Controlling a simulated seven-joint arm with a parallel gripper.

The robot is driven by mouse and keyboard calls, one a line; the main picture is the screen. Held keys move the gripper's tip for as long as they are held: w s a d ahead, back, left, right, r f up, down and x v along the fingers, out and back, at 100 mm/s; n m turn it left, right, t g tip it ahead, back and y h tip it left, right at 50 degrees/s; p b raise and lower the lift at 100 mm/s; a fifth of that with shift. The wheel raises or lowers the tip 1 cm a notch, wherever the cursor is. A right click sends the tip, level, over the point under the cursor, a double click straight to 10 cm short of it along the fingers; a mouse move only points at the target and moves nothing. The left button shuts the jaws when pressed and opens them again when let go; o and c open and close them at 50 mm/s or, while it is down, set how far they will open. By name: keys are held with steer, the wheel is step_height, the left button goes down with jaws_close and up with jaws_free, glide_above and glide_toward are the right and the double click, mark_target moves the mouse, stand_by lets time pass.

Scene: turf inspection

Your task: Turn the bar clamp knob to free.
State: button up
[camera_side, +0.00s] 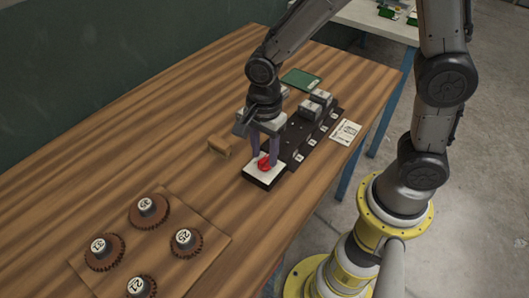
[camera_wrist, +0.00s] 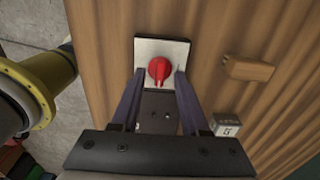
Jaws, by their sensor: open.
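A red knob (camera_wrist: 159,70) sits on a pale square plate (camera_wrist: 148,48) in the wrist view. The knob also shows in the side view (camera_side: 263,163), on the pale plate (camera_side: 254,170) at the near end of a dark base. My gripper (camera_wrist: 156,75) is open, with one purple finger on each side of the knob. In the side view my gripper (camera_side: 264,160) points down over the plate. I cannot tell whether the fingers touch the knob. Any marking for free on the plate is not readable.
A dark bar (camera_side: 298,142) with grey blocks adjoins the plate. A small wooden block (camera_side: 220,145) stands left of it. A white card (camera_side: 343,132) and a green board (camera_side: 301,79) lie nearby. A wooden board (camera_side: 165,262) with several numbered gears lies at the front left.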

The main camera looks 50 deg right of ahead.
steer(key=shift+f, duration=0.4)
steer(key=shift+c, duration=0.3)
jaws_close()
